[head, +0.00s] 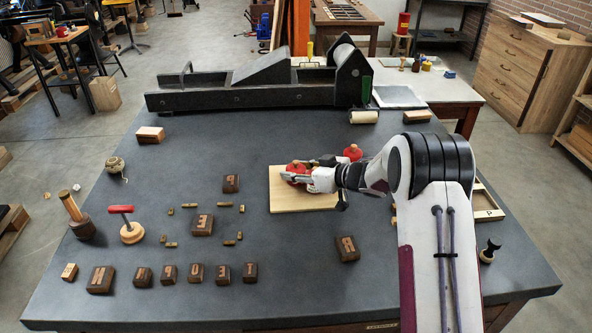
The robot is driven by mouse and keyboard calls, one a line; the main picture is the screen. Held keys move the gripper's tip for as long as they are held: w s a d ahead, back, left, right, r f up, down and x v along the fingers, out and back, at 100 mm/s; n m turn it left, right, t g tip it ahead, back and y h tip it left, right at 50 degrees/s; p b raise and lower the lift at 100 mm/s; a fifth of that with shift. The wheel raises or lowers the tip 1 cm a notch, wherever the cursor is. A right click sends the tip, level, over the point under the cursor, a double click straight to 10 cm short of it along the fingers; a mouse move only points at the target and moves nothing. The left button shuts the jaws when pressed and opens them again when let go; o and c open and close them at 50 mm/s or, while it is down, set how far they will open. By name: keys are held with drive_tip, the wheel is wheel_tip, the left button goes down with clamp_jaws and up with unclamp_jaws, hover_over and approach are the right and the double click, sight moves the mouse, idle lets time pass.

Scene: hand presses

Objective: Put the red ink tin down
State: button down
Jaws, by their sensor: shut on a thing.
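My gripper (308,177) reaches in from the right and is shut on a small red tin (293,178), which I take to be the red ink tin. The tin has a tan top and is partly hidden by the fingers. It is over the back part of a pale wooden board (300,203). I cannot tell whether it touches the board. A second red thing (353,151) with a tan knob shows just behind my wrist, on the dark table or close above it.
The dark table (150,290) holds several letter blocks (203,225) left of the board. A red-handled tool (131,230) and a wooden-handled tool (74,213) stand at the left. A long black press (250,90) spans the back. A letter block (347,248) lies in front of the board.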

drive_tip(key=c, duration=1.3)
unclamp_jaws()
drive_tip(key=shift+r, duration=0.1)
drive_tip(key=shift+r, duration=0.15)
drive_tip(key=v, duration=1.2)
